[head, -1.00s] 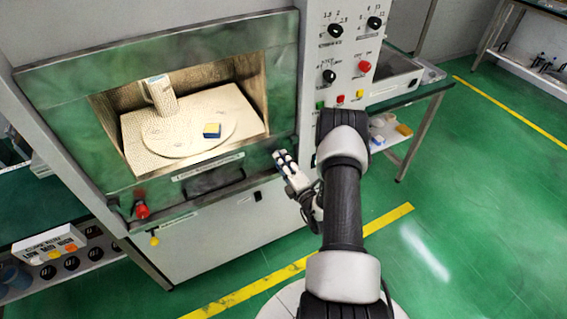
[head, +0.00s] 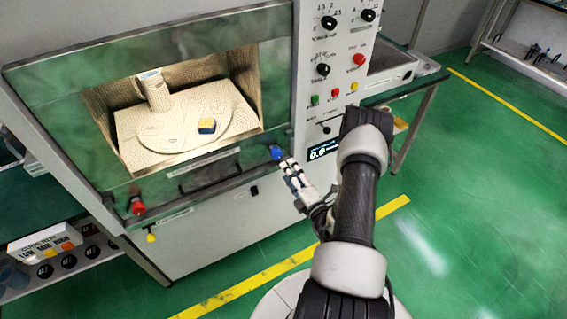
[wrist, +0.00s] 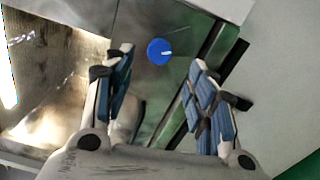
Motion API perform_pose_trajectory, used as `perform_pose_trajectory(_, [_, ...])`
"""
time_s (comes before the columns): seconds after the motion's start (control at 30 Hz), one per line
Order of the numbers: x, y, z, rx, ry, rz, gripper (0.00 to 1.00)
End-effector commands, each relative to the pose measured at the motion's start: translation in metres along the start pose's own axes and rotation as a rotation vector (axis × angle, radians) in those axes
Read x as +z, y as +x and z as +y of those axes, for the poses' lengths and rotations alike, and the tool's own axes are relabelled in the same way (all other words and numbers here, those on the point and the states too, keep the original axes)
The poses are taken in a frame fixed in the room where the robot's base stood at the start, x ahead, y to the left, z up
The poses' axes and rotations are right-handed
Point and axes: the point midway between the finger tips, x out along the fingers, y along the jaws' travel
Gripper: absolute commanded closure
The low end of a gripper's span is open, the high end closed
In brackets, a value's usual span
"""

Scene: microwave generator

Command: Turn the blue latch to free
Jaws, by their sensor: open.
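The blue latch (head: 277,153) is a round knob at the lower right corner of the microwave door frame. In the wrist view the blue latch (wrist: 159,51) shows as a blue disc with a short white mark pointing right. My gripper (head: 290,168) is just below and right of the latch in the head view. In the wrist view my gripper (wrist: 160,72) has its two blue-padded fingers spread wide, with the latch beyond the tips and between them. The fingers appear apart from the latch, and nothing is held.
A red knob (head: 138,206) sits at the door's lower left. A door handle (head: 210,178) runs along the lower edge. A mug (head: 155,92) and a blue-yellow block (head: 207,126) are inside the chamber. A control panel (head: 335,70) stands right of the door.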

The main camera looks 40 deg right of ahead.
Motion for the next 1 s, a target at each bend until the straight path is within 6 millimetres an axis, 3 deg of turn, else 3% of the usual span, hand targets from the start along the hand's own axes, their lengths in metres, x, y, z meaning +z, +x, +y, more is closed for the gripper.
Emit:
perform_pose_trajectory(0.1, [0.001,-0.02,-0.001,-0.003,0.002,-0.004,0.49])
perform_pose_trajectory(0.3, [0.0,-0.035,0.0,0.0,0.0,-0.001,0.49])
perform_pose_trajectory(0.87, [0.0,-0.036,0.0,0.001,0.0,0.001,0.49])
perform_pose_trajectory(1.0, [-0.008,-0.027,0.015,0.024,-0.029,0.047,0.49])
